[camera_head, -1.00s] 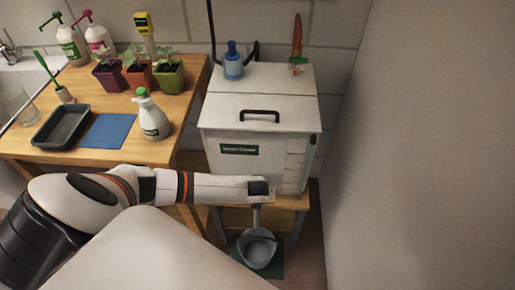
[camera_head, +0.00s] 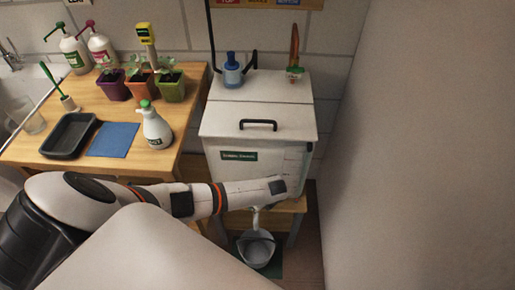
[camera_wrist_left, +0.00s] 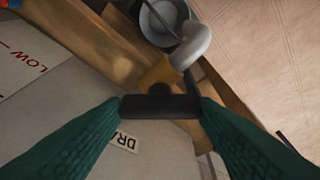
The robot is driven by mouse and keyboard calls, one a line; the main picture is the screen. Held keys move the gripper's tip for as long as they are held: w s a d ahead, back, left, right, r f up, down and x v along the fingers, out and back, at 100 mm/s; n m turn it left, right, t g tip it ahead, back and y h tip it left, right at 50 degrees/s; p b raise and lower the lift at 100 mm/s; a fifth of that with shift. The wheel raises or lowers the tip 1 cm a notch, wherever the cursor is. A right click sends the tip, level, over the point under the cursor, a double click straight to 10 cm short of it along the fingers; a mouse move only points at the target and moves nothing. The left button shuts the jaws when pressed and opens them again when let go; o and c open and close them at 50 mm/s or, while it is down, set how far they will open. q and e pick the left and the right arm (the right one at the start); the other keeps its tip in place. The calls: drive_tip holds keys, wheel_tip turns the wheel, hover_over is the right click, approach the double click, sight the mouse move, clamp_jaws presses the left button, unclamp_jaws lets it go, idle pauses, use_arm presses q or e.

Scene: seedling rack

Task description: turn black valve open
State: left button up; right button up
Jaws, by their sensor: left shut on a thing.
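The black valve handle (camera_wrist_left: 160,107) lies straight across the left wrist view, on a brass body (camera_wrist_left: 157,75) at the front of the white tank (camera_head: 262,110). My left gripper (camera_wrist_left: 160,106) is shut on it, one green finger at each end of the bar. A pale bent spout (camera_wrist_left: 192,46) leads from the valve; in the head view the spout (camera_head: 256,214) hangs over a grey bucket (camera_head: 256,252). In the head view my left wrist hides the handle and fingertips. My right gripper is not in view.
A DRAIN label (camera_wrist_left: 125,141) sits on the tank beside the valve. The tank stands on a wooden stand (camera_head: 290,207). A bench (camera_head: 185,105) with plants, a spray bottle (camera_head: 156,127) and a tray (camera_head: 68,137) is at left. A bare wall (camera_head: 420,130) is at right.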

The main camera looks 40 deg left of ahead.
use_arm(q)
drive_tip(key=n+g, duration=0.1)
drive_tip(key=n, duration=0.3)
drive_tip(key=shift+w+n+g, duration=0.2)
drive_tip(key=shift+n+g, duration=0.1)
drive_tip(key=shift+g, duration=0.1)
drive_tip(key=n+g, duration=0.1)
drive_tip(key=n, duration=0.3)
drive_tip(key=shift+a, duration=0.1)
drive_tip(key=shift+n+g, duration=0.3)
drive_tip(key=shift+g, duration=0.1)
drive_tip(key=o, duration=1)
drive_tip(key=p+v, duration=0.1)
drive_tip(key=v, duration=0.5)
drive_tip(key=p+v, duration=0.1)
drive_tip(key=v, duration=0.5)
drive_tip(key=shift+a+r, duration=0.1)
drive_tip(key=shift+a, duration=0.15)
